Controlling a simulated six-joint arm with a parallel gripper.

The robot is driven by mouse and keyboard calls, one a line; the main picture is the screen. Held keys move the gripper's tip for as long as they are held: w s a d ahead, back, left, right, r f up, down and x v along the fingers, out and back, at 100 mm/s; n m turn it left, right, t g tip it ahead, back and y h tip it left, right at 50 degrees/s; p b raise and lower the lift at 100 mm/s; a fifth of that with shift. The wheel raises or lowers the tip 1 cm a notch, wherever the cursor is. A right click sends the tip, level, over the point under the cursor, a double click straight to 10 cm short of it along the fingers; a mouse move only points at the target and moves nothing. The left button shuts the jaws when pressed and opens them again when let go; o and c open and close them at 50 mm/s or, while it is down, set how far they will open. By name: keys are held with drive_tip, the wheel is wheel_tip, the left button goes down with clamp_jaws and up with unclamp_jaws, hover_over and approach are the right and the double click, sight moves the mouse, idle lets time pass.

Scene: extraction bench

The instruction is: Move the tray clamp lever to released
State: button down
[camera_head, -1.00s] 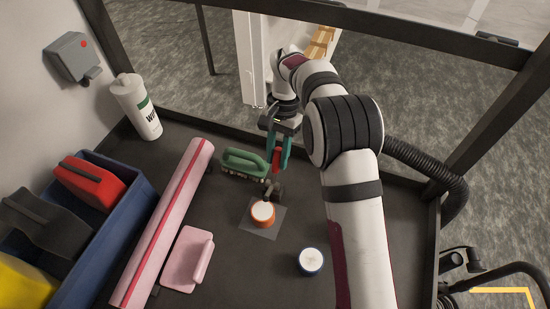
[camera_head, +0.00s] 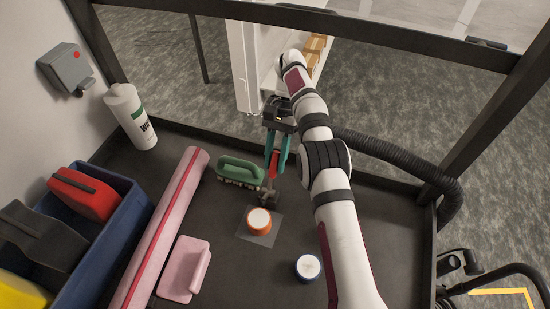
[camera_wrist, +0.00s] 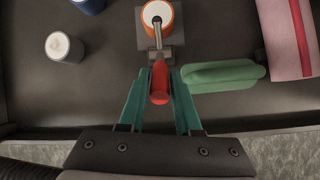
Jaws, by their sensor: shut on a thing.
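The tray clamp lever has a red handle (camera_head: 273,161) standing up from a dark metal bracket (camera_head: 267,194) behind the orange jar. In the wrist view the red handle (camera_wrist: 159,84) lies between the teal fingers, and its metal arm (camera_wrist: 157,43) points toward the jar. My gripper (camera_head: 275,168) is shut on the red handle. The orange jar (camera_head: 259,222) with a white top stands on a thin grey plate (camera_head: 268,239). Part of the handle is hidden by the fingers in the head view.
A green-handled brush (camera_head: 240,170) stands close left of the clamp. A pink roll (camera_head: 165,225), a pink block (camera_head: 185,270) and a blue bin (camera_head: 125,235) fill the left. A blue-rimmed white jar (camera_head: 307,267) stands front right. A white bottle (camera_head: 130,115) is at the back left.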

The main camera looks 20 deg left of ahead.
drive_tip(key=c, duration=0.6)
unclamp_jaws()
drive_tip(key=shift+s+r, duration=0.1)
